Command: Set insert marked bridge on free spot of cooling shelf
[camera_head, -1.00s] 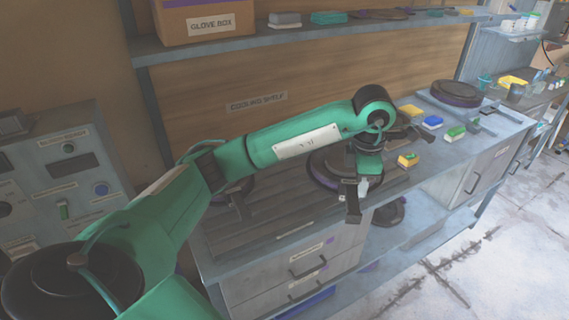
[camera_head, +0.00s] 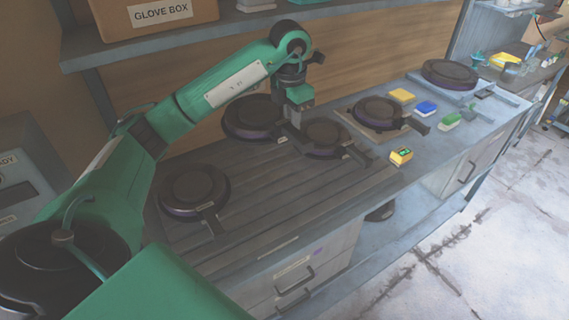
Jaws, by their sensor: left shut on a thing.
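My left gripper (camera_head: 294,122) is shut at the right side of a round dark insert (camera_head: 252,112) with a purple rim. This insert appears to hang over the back of the slatted cooling shelf (camera_head: 290,205); its exact height is unclear. Any bridge mark is unreadable. A second insert (camera_head: 194,187) lies at the shelf's left, its handle toward the front. A third insert (camera_head: 324,136) lies just right of my gripper, its handle pointing right. The shelf surface beneath the held insert is hidden. My right gripper is not in view.
Another insert (camera_head: 378,110) sits on a board to the right. Yellow (camera_head: 402,95), blue (camera_head: 426,107) and green (camera_head: 449,121) blocks lie nearby. A further round plate (camera_head: 450,73) stands far right. The shelf's front middle is bare. A glove box (camera_head: 152,18) stands above.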

